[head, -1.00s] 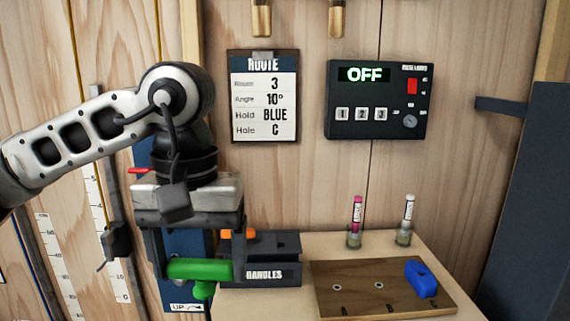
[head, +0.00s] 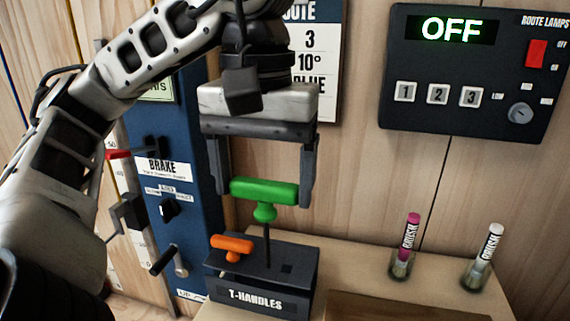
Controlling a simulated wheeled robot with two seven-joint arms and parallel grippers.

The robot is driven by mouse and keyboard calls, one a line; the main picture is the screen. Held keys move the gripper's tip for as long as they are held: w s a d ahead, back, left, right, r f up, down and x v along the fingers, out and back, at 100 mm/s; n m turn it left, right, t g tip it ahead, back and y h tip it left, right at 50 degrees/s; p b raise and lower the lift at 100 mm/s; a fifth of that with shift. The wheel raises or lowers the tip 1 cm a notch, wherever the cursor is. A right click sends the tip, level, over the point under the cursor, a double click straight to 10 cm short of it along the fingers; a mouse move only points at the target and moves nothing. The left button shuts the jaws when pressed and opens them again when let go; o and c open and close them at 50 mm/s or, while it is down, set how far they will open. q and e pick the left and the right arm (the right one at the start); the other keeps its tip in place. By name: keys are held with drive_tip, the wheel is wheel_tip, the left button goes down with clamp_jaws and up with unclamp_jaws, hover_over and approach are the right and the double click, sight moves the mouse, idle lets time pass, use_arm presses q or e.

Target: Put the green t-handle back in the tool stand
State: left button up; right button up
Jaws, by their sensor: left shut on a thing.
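The green t-handle (head: 264,190) is upright, its crossbar level and its thin dark shaft pointing down. My left gripper (head: 265,198) is shut on the crossbar, with one finger at each end. The dark tool stand (head: 306,281), labelled T-HANDLES, is right below it. The shaft's lower end meets the stand's top in the picture; I cannot tell whether it is inside a hole or in front of one. An orange t-handle (head: 232,243) sits in the stand's left part. A dark square opening shows right of the green shaft. My right gripper is not in view.
A blue brake panel (head: 190,130) with a lever stands left of the stand. Two brushes in small jars, one pink (head: 410,237) and one white (head: 489,243), stand to the right. A lamp control box (head: 470,115) reading OFF hangs on the wooden wall behind.

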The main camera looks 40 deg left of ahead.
use_arm(q)
drive_tip(key=shift+w+a+f, duration=0.15)
drive_tip(key=shift+w+a, duration=0.05)
drive_tip(key=shift+w, duration=0.1)
drive_tip(key=w+a+f, duration=0.4)
drive_tip(key=w+a, duration=0.1)
drive_tip(key=w, duration=0.4)
drive_tip(key=shift+f+b, duration=0.25)
drive_tip(key=shift+b, duration=0.15)
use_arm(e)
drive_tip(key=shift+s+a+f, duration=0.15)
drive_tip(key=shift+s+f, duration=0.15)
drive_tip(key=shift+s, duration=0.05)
use_arm(q)
drive_tip(key=shift+w+a, duration=0.1)
